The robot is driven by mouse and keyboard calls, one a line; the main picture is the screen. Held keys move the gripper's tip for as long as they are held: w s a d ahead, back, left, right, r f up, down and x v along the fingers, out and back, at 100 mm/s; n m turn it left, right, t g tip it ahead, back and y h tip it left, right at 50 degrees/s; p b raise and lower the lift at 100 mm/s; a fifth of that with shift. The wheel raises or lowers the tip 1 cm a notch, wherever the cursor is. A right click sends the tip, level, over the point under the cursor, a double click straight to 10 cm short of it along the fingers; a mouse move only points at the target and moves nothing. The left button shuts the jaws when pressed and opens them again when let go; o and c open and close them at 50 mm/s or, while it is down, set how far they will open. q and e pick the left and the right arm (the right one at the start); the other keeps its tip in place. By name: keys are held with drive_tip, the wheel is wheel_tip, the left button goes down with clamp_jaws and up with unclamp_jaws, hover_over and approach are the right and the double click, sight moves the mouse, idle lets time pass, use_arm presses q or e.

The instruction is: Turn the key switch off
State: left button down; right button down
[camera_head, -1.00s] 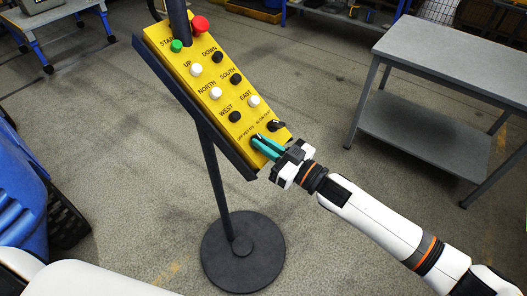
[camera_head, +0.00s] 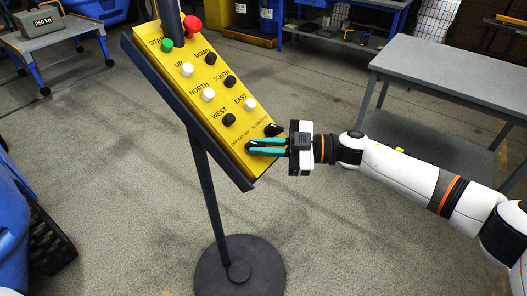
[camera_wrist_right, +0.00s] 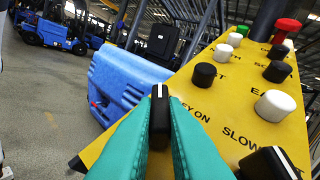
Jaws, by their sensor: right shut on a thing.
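The yellow control panel (camera_head: 242,130) stands tilted on a dark post. The key switch (camera_wrist_right: 159,112) is a black knob with a white line, near the panel's lower end by the "KEY ON" label. My right gripper (camera_head: 253,146) reaches in from the right, with teal fingers shut on the key switch, one on each side. In the right wrist view the knob stands between the fingers, its white line running nearly upright in the picture. In the head view the fingers mostly hide it. My left gripper is not in view.
A black slow/fast selector (camera_head: 273,130) sits close beside the right gripper. Several push buttons and a red knob (camera_head: 192,22) fill the upper panel. A grey table (camera_head: 450,75) stands at the right. A blue object (camera_head: 12,215) is at the left.

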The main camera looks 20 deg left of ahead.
drive_tip(key=shift+f, duration=0.1)
idle(0.4)
drive_tip(key=c, duration=1.5)
unclamp_jaws()
drive_tip(key=b+v, duration=0.3)
drive_tip(key=v, duration=0.9)
drive_tip(key=shift+w, duration=0.15)
drive_tip(key=shift+a, duration=0.1)
